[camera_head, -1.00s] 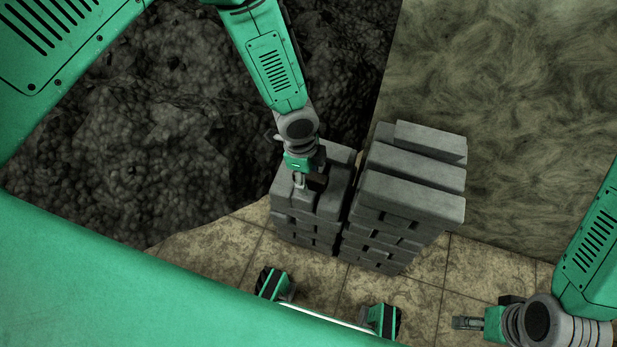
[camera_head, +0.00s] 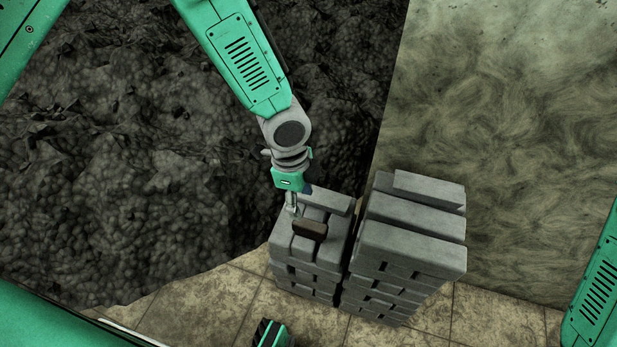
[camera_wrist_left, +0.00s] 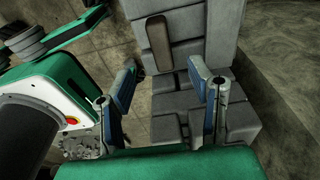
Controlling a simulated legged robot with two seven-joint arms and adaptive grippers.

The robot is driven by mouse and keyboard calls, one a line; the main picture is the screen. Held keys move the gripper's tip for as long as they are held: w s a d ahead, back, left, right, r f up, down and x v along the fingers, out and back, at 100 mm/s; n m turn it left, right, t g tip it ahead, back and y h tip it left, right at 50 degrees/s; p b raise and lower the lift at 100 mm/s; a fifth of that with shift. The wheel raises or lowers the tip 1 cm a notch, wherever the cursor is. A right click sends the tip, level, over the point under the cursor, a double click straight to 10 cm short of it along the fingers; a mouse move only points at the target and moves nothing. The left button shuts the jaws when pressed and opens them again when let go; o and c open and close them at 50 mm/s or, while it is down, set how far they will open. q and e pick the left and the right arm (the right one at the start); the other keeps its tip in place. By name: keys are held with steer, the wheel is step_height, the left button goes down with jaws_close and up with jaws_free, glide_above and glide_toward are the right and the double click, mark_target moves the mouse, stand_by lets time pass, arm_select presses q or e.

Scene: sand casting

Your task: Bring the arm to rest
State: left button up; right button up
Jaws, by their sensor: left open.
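A small dark brown block (camera_head: 310,230) lies on top of that stack, just right of and below the fingertips. In the left wrist view the block (camera_wrist_left: 158,44) lies beyond the fingers, apart from them. Part of my right arm (camera_head: 598,285) shows at the right edge; I cannot make out its gripper.
A second grey brick stack (camera_head: 410,250) stands close on the right, slightly taller. A heap of dark, lumpy material (camera_head: 110,170) fills the left. A pale, swirled surface (camera_head: 510,130) lies at the upper right. Tiled floor (camera_head: 490,320) shows in front.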

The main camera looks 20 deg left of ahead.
arm_select(q)
steer(key=s+a+f+n+h, duration=0.1)
steer(key=s+f+n, duration=0.25)
steer(key=s, duration=0.25)
steer(key=s+a+f+n, duration=0.2)
steer(key=s+f+n, duration=0.1)
steer(key=s+n, duration=0.15)
steer(key=s+a+f+n+y, duration=0.2)
steer(key=s+a+n, duration=0.8)
steer(key=s+a, duration=0.15)
step_height(320, 180, up, 14)
steer(key=p, duration=1.4)
steer(key=shift+d+r+t, duration=0.25)
steer(key=shift+t, duration=0.05)
